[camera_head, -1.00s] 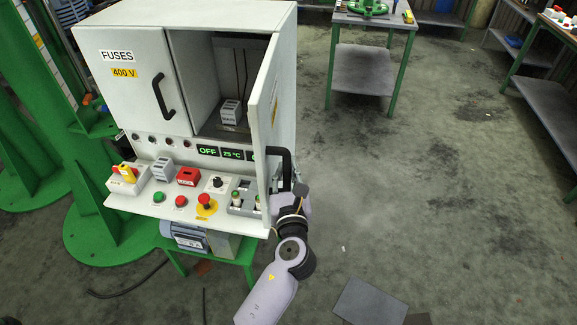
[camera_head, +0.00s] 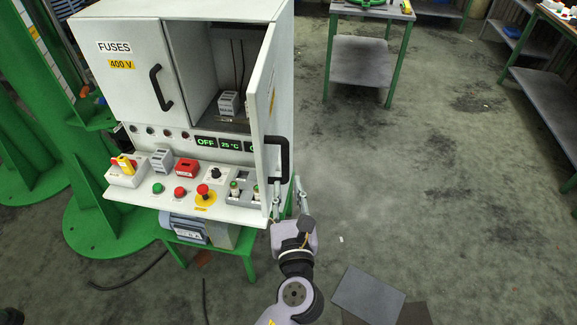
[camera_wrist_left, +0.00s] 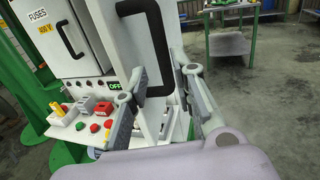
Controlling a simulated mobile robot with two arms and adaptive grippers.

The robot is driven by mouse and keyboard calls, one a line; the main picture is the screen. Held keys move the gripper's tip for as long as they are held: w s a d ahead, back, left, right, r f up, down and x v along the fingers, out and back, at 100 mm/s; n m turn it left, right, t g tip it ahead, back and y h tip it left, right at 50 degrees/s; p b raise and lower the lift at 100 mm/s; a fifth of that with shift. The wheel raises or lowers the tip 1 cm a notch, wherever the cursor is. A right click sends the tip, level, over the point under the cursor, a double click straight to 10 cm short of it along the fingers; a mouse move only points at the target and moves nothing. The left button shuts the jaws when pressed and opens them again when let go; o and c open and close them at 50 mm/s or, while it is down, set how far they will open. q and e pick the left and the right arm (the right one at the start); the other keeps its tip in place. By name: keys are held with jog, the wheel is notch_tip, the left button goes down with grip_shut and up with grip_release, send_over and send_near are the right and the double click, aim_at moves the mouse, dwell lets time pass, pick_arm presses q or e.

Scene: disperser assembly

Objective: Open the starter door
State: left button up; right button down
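The right-hand cabinet door (camera_head: 266,88), which appears to be the starter door, stands swung wide open, nearly edge-on to the head camera. Its black handle (camera_head: 284,152) is on the outer face near the lower edge. The handle also shows large in the left wrist view (camera_wrist_left: 162,40). My left gripper (camera_head: 288,196) is open and empty just below and in front of the handle. In the left wrist view its two fingers (camera_wrist_left: 158,98) are spread apart, with the door's lower edge behind them. My right gripper is not in view.
The left FUSES door (camera_head: 128,75) is shut. Inside the open compartment sits a small grey block (camera_head: 228,103). A control panel (camera_head: 150,198) with buttons and switches juts out below. The floor (camera_head: 400,200) to the right is clear up to the tables.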

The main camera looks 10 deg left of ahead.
pick_arm(q)
jog(key=shift+v, duration=1.15)
